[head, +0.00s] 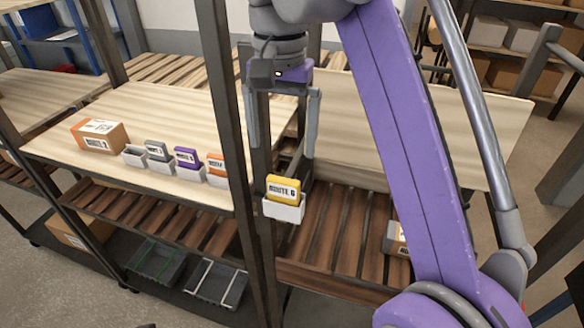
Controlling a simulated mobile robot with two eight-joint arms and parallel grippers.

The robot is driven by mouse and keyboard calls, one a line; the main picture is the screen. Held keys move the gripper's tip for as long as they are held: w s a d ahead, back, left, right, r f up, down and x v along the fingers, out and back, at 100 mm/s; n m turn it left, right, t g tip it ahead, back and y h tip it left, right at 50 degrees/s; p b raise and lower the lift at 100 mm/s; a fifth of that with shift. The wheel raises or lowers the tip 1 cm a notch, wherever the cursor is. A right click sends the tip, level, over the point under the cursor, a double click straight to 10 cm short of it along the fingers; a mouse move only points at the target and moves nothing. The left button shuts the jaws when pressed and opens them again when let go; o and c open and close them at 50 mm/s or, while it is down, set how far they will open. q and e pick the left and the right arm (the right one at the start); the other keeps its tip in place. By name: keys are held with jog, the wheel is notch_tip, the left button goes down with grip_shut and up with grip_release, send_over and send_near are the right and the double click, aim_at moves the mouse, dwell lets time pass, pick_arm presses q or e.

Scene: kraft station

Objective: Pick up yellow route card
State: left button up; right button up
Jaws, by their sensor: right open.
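The yellow route card (283,190) stands in a small white holder (284,210) at the front of the shelf, with its label "ROUTE 6" facing me. Its lower part is hidden inside the holder. My right gripper (281,152) hangs above the card with its fingers pointing down. The fingers are spread apart with nothing between them, and their tips appear above the card's top edge. My left gripper is not in view.
Left of the dark post (232,130), grey (157,150), purple (187,157) and orange (216,163) cards stand in white holders beside a cardboard box (99,135). Another box (396,238) lies on the lower slatted shelf (335,235), partly behind my arm. Dark bins (217,283) sit below.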

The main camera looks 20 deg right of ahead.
aim_at(283, 179)
jog(key=shift+w+d, duration=0.1)
jog(key=shift+w, duration=0.1)
jog(key=shift+f+b, duration=0.3)
jog(key=shift+f, duration=0.05)
jog(key=f+b, duration=0.1)
jog(key=f, duration=0.1)
jog(key=s+f, duration=0.1)
jog(key=f, duration=0.1)
jog(key=shift+s+f+b, duration=0.15)
jog(key=shift+f+b, duration=0.2)
jog(key=shift+b, duration=0.05)
jog(key=f, duration=0.2)
jog(key=w+f+b, duration=0.1)
jog(key=shift+f, duration=0.4)
jog(key=shift+s+f, duration=0.25)
jog(key=shift+f, duration=0.25)
jog(key=shift+w, duration=0.2)
jog(key=shift+c, duration=0.4)
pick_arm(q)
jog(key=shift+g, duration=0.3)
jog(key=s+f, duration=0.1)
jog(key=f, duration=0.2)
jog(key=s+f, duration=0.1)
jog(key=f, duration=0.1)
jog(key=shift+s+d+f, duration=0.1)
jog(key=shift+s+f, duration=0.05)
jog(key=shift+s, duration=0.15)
pick_arm(e)
jog(key=c, duration=1.2)
